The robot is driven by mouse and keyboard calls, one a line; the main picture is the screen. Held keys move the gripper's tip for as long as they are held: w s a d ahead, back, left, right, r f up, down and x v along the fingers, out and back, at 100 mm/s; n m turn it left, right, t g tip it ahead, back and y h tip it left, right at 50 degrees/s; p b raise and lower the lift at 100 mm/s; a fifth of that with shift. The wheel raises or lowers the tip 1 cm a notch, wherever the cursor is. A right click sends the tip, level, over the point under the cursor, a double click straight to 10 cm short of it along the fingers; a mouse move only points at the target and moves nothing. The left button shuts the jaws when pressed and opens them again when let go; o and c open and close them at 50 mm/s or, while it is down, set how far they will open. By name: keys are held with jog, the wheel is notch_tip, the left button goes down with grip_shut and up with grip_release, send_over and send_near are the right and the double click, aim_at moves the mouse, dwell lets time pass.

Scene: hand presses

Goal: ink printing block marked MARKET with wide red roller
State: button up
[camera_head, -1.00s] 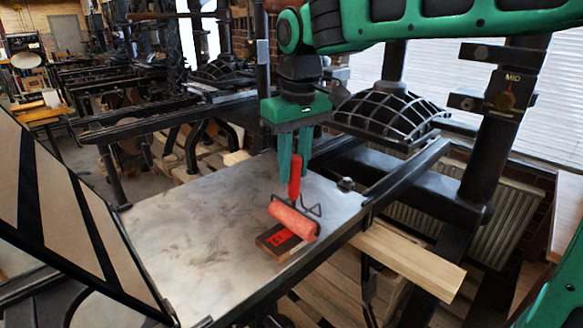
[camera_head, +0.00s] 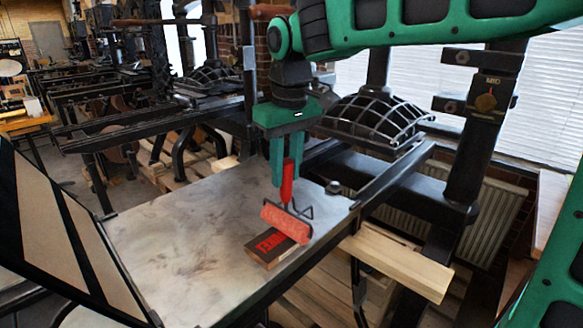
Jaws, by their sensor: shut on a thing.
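The wide red roller (camera_head: 286,223) hangs below my gripper (camera_head: 282,170), which is shut on its red handle. The roller has a wire frame and a pinkish-red cylinder.
The press bed is clear to the left of the block. A dark rail (camera_head: 390,180) and a small knob (camera_head: 333,187) edge it on the right. A black post (camera_head: 480,150) stands further right.

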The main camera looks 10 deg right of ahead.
jog(key=s+a, duration=0.4)
jog(key=a, duration=0.3)
jog(key=shift+s, duration=0.35)
dwell(0.7)
jog(key=shift+r, duration=0.1)
